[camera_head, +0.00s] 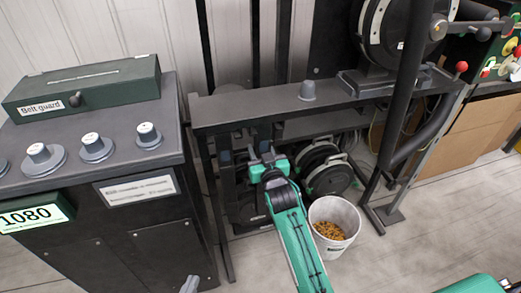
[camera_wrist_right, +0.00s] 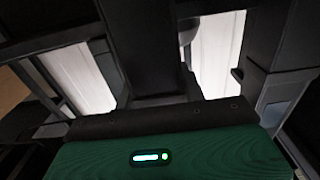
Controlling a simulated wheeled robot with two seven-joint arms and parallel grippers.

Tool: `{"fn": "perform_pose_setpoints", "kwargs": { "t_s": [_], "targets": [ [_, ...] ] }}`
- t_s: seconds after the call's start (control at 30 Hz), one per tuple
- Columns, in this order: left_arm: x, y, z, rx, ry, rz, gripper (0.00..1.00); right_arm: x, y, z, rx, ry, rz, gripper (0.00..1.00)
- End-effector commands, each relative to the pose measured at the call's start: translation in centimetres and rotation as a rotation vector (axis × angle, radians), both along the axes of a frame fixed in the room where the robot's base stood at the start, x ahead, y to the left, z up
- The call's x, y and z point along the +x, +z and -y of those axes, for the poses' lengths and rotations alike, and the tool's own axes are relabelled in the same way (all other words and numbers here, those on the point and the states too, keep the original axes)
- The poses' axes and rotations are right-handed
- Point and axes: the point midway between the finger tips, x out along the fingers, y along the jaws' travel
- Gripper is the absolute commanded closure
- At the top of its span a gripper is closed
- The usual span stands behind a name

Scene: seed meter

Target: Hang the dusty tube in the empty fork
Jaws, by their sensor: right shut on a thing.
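In the right wrist view, my right gripper's green body (camera_wrist_right: 200,155) fills the bottom. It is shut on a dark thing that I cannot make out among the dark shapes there. I cannot make out an empty fork.
A grey cabinet (camera_head: 165,245) with knobs and a green belt guard box (camera_head: 85,88) stands at left. Cardboard (camera_head: 455,140) is at right.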

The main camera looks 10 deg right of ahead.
Motion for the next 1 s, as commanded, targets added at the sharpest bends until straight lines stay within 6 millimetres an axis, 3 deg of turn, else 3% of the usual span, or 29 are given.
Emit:
{"fn": "perform_pose_setpoints", "kwargs": {
  "t_s": [0.53,0.57,0.67,1.0],
  "targets": [
    [0.02,-0.02,0.00,0.000,0.000,0.000,1.00,0.00,-0.56,-0.02,0.000,0.000,0.001,1.00],
    [0.02,-0.01,0.00,0.000,0.000,0.000,1.00,0.01,-0.51,-0.01,0.000,0.000,0.001,0.54],
    [0.02,-0.02,0.00,0.000,0.000,0.000,1.00,0.00,-0.52,-0.01,0.000,0.000,0.001,0.35],
    [-0.01,-0.15,-0.04,0.003,0.000,-0.006,1.00,-0.01,-0.63,0.00,0.000,0.000,-0.001,0.35]
  ]
}}
